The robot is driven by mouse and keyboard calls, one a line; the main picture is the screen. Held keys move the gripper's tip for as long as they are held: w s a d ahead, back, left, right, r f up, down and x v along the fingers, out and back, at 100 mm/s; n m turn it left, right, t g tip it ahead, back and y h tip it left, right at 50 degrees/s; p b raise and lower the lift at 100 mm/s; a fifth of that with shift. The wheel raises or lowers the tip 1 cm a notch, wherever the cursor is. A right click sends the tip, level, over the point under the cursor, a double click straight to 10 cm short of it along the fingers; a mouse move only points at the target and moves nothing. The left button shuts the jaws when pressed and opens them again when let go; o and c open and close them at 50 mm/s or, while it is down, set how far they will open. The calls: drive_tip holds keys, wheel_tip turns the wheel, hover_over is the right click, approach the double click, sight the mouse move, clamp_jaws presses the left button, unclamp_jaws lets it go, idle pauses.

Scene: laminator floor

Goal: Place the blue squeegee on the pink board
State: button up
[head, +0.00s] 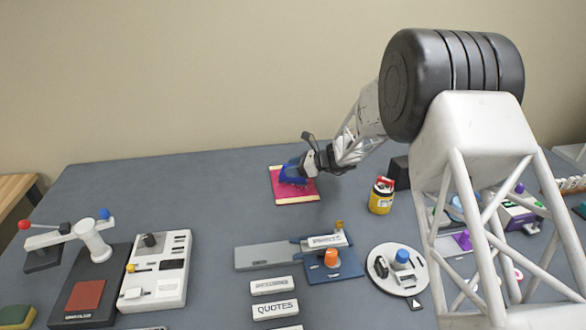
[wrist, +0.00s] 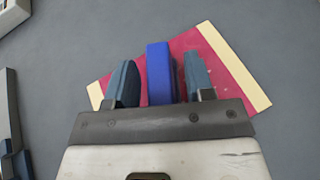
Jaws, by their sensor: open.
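The blue squeegee (head: 291,172) is on or just over the pink board (head: 298,196), which lies flat near the back middle of the table. In the wrist view the squeegee (wrist: 159,75) is a blue upright block between the two fingers, with the pink board (wrist: 212,50) and its cream end strips below it. My gripper (wrist: 160,82) is open around the squeegee, with a gap visible on the left side. In the head view my gripper (head: 306,164) is over the board. Whether the squeegee's underside touches the board is hidden.
A yellow jar (head: 382,197) stands right of the board. A grey slide with an orange knob (head: 331,258), labelled blocks (head: 275,308) and a round white plate (head: 399,272) lie in front. A white panel (head: 157,272) is front left. The table left of the board is clear.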

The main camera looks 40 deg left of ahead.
drive_tip(key=v, duration=1.2)
drive_tip(key=shift+w, duration=0.1)
drive_tip(key=shift+d, duration=0.1)
idle(0.7)
drive_tip(key=s+d+r+n+t+h, duration=0.15)
drive_tip(key=s+d+r, duration=0.4)
drive_tip(key=d, duration=0.55)
drive_tip(key=s+d+r+n+t+h, duration=0.15)
drive_tip(key=s+d+r+n, duration=0.35)
drive_tip(key=d, duration=0.6)
drive_tip(key=s+d+r+n+h, duration=0.15)
drive_tip(key=s+d+r, duration=0.25)
drive_tip(key=d+r, duration=0.5)
drive_tip(key=s+d+f+n+t+h, duration=0.1)
drive_tip(key=s+d+n+t+h, duration=0.3)
drive_tip(key=s+d, duration=2.3)
drive_tip(key=d+n+h, duration=0.1)
drive_tip(key=d+h, duration=0.1)
drive_tip(key=h, duration=0.2)
drive_tip(key=shift+s+d+f+t, duration=0.3)
drive_tip(key=shift+d+f, duration=0.05)
